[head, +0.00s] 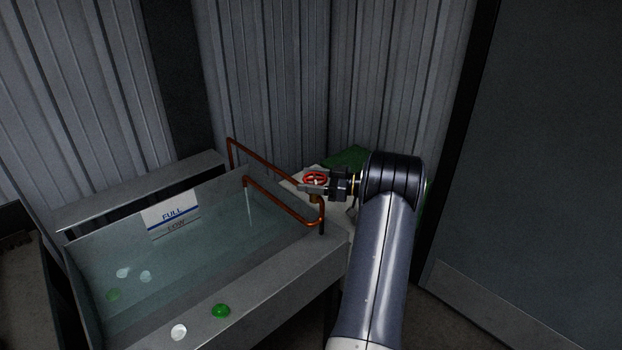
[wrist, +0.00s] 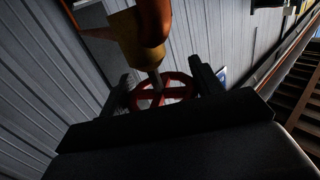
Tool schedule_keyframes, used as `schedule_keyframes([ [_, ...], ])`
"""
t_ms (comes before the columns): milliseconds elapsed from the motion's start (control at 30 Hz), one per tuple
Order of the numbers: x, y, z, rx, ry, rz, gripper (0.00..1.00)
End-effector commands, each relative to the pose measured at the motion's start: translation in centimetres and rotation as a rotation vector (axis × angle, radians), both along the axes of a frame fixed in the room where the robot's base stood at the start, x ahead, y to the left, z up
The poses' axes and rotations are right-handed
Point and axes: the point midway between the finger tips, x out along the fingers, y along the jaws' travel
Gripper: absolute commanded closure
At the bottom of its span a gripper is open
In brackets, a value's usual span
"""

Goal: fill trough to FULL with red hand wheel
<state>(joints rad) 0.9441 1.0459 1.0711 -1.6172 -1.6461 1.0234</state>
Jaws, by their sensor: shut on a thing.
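The red hand wheel (head: 314,177) sits on the copper pipe at the trough's right corner. My gripper (head: 318,187) is shut on it; the wrist view shows the wheel (wrist: 163,96) between the two dark fingers, below a brass valve body (wrist: 136,40). The metal trough (head: 290,262) holds clear water (head: 200,255). A thin stream (head: 250,207) falls from the pipe's spout into it. The white level sign (head: 168,212) reads FULL above LOW. LOW looks tinted by water, and the surface appears to lie between the two words, near the blue line.
The copper pipe (head: 283,210) runs over the trough's back corner. A green (head: 221,310) and a white (head: 179,332) round piece lie on the front rim; several more are under water. Corrugated walls (head: 270,80) stand close behind. A dark panel (head: 550,150) stands at right.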

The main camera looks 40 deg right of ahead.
Motion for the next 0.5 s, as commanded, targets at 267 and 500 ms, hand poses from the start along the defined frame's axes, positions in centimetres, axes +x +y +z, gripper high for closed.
schedule_keyframes([
  [267,0.04,0.05,0.03,0.000,-0.001,0.010,0.61],
  [500,0.05,0.05,0.04,0.000,-0.001,0.010,0.34],
])
